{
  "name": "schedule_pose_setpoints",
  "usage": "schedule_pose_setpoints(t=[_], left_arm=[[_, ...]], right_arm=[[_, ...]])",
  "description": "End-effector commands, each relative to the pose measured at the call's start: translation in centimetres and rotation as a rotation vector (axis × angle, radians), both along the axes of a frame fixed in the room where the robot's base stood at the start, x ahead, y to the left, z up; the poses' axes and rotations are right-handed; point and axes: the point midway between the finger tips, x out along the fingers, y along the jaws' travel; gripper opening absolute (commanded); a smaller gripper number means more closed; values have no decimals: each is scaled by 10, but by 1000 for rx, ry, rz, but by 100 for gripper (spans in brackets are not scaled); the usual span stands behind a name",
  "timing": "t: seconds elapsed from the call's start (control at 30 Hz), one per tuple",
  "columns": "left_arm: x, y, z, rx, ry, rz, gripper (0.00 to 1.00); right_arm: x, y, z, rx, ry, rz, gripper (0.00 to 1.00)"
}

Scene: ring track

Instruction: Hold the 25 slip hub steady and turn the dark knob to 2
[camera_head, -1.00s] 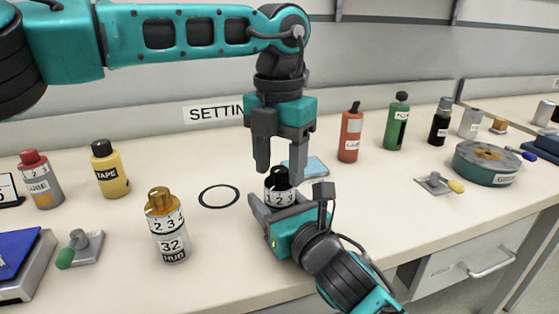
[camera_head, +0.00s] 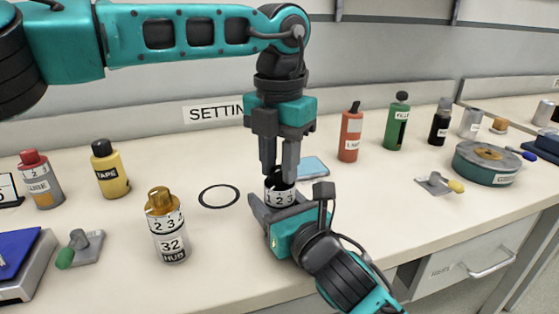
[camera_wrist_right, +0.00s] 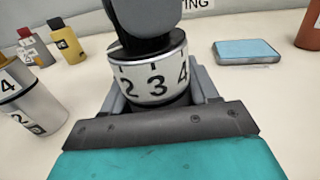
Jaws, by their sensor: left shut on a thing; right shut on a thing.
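The hub (camera_head: 281,198) with a white number band and a dark knob on top stands on the bench in the middle of the head view. My right gripper (camera_head: 283,209) is shut around its body, low down. My left gripper (camera_head: 280,172) points straight down from above and is shut on the dark knob. In the right wrist view the number band (camera_wrist_right: 155,82) shows 2, 3 and 4, with 3 near the middle. The dark knob (camera_wrist_right: 127,46) is partly covered there by dark gripper parts. The hub's own label is hidden.
A gold-knobbed hub marked 32 (camera_head: 169,238) stands to the left. A black ring outline (camera_head: 219,196) lies between. A light-blue pad (camera_head: 313,167) lies just behind. Bottles, including a red one (camera_head: 350,137), stand at the back right.

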Motion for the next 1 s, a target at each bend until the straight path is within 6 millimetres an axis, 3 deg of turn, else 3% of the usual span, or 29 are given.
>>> schedule_pose_setpoints(t=[0.7, 1.0], left_arm=[[1, 0, 1, -2, -2, 427, 0], [1, 0, 1, -2, -3, 530, 0]], right_arm=[[0, 0, -1, -2, 1, 0, 22], [0, 0, -1, -2, 1, 0, 22]])
